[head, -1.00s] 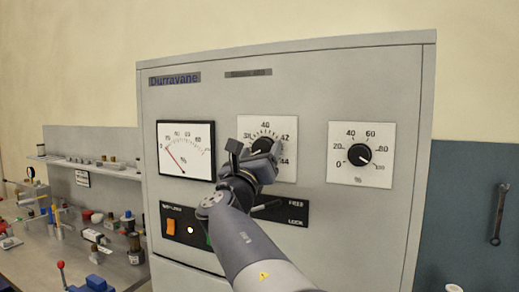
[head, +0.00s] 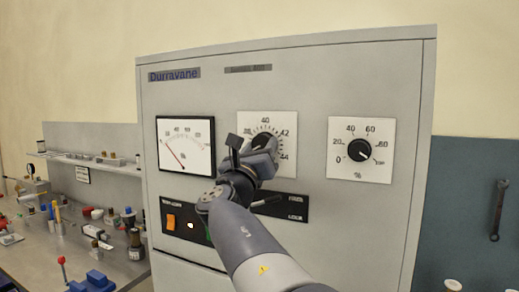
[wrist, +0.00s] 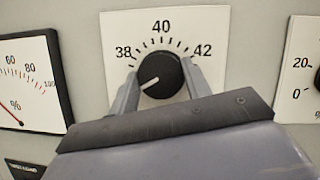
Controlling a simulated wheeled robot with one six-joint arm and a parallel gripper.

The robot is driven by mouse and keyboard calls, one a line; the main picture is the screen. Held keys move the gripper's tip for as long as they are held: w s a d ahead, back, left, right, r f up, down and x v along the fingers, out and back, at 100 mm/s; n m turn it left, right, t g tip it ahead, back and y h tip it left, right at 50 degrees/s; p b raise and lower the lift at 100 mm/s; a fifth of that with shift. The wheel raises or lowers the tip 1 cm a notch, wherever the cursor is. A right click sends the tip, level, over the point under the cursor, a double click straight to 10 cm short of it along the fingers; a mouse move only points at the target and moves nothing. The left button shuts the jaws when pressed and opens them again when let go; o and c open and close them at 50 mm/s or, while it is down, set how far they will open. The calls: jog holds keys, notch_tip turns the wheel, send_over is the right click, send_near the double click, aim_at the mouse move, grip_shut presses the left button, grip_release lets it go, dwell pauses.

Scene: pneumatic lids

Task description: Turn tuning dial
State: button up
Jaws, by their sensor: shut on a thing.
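The tuning dial (head: 264,138) is a round black knob on a white square plate marked from about 38 to 44, in the middle of the grey cabinet front. In the wrist view the dial (wrist: 165,72) has a white pointer line aimed to the lower left, below the 38 mark. My gripper (wrist: 160,70) is shut on the dial, with one finger on its left side and one on its right. In the head view my gripper (head: 252,152) covers the lower part of the dial and its plate.
A needle meter (head: 186,147) is left of the dial, its needle near the low end. A second knob (head: 359,151) marked in percent is at the right. Below are an orange switch (head: 171,221), a lit white lamp (head: 190,225) and a FREE/LOCK lever (head: 267,201), partly behind my arm.

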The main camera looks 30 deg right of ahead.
jog(key=shift+f+m+b, duration=0.15)
jog(key=shift+m+b, duration=0.15)
jog(key=shift+m, duration=0.2)
jog(key=m+g+h+b, duration=0.1)
jog(key=m, duration=0.2)
jog(key=shift+w+f+b, duration=0.1)
jog(key=shift+b, duration=0.25)
jog(key=m+g+h, duration=0.1)
jog(key=m, duration=0.1)
jog(key=m+g+h+b, duration=0.1)
jog(key=m+g, duration=0.1)
jog(key=m, duration=0.1)
jog(key=shift+a+b, duration=0.1)
jog(key=shift+b, duration=0.2)
jog(key=m+g, duration=0.1)
jog(key=m, duration=0.1)
jog(key=m+g, duration=0.1)
jog(key=m, duration=0.3)
jog(key=shift+w+r+g, duration=0.15)
jog(key=shift+r+g, duration=0.1)
jog(key=shift+g, duration=0.15)
jog(key=shift+m+g, duration=0.9)
jog(key=shift+m, duration=1.2)
jog(key=shift+p, duration=0.3)
jog(key=o, duration=1)
jog(key=shift+a, duration=0.1)
